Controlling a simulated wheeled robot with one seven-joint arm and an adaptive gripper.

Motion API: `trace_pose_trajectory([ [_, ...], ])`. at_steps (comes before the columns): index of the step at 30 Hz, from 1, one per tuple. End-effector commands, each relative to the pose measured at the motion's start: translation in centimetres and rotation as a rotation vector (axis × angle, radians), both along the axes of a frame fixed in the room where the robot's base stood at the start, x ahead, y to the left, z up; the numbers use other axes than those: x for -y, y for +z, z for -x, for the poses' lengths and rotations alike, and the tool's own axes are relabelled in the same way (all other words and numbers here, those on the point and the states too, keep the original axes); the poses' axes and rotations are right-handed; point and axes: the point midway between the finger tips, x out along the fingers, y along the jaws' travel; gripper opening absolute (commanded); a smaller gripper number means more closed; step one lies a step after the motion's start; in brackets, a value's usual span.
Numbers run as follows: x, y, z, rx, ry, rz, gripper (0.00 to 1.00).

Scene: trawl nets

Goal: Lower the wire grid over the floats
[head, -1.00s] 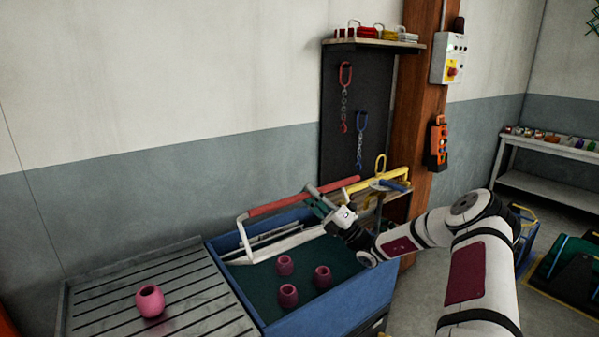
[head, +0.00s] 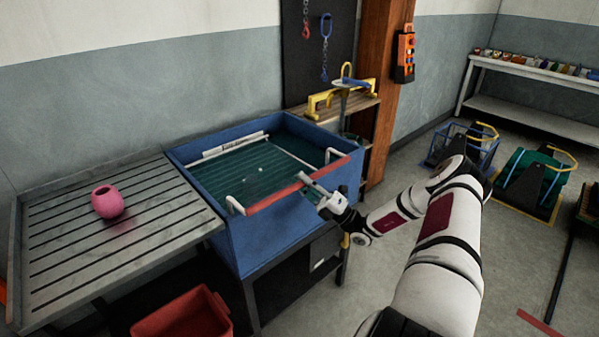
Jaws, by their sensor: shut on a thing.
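The wire grid (head: 288,153) lies low and roughly flat across the blue tank (head: 235,225), with its pale frame inside the walls. Its fine wires are hard to make out against the dark green inside. Its red handle bar (head: 272,197), on two white end posts, runs along the near side of the tank. My gripper (head: 308,182) is shut on the handle near its right part. The floats in the tank cannot be made out under the grid; only faint pale specks show. One pink float (head: 107,202) sits outside on the slatted metal table.
The slatted table (head: 60,255) adjoins the tank's left side. A red bin (head: 185,318) stands below it. A shelf with a yellow bracket (head: 322,103) is behind the tank's right corner. Floor at right is clear near my arm; wire baskets (head: 465,145) stand farther back.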

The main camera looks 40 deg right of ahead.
Motion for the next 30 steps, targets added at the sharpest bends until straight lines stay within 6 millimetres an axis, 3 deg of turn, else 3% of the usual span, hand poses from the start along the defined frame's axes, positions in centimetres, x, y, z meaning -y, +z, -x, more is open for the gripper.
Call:
trace_pose_trajectory([
  [7,0.0,-1.8,0.3,0.000,0.003,-0.002,0.00],
  [19,0.0,-2.3,0.3,-0.010,0.002,-0.001,0.00],
  [20,0.0,-2.3,0.3,-0.011,0.002,-0.001,0.22],
  [22,0.0,-2.3,0.3,-0.010,0.002,-0.002,0.38],
  [30,0.0,-2.0,0.1,-0.004,0.000,0.000,0.38],
])
